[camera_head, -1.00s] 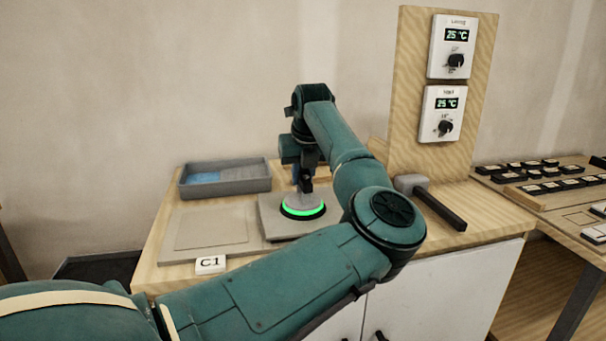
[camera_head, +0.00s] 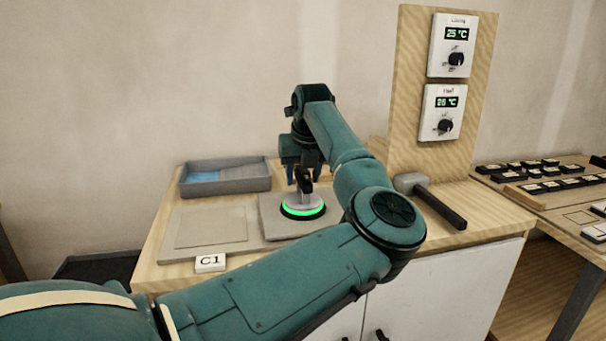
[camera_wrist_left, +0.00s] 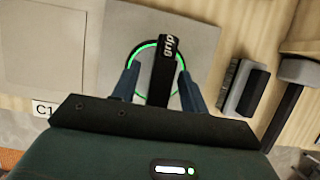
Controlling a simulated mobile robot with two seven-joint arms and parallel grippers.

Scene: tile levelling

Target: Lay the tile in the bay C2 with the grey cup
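The grey cup (camera_head: 303,203), a round suction cup with a glowing green ring and a black handle marked "grip", stands upright on a grey square tile (camera_head: 271,222). The cup (camera_wrist_left: 139,81) and the tile (camera_wrist_left: 112,58) also show in the left wrist view. The tile lies flat in the bay right of C1; this bay's own label is hidden behind my arm. My left gripper (camera_head: 304,181) is open, its fingers on either side of the handle with gaps between.
Bay C1 (camera_head: 212,229) lies to the left with its label (camera_head: 210,264). A grey tray (camera_head: 228,182) stands behind, a mallet (camera_head: 436,205) to the right. A grey-and-black block (camera_wrist_left: 243,89) lies between tile and mallet. Two thermostats (camera_head: 442,112) hang on the wooden panel.

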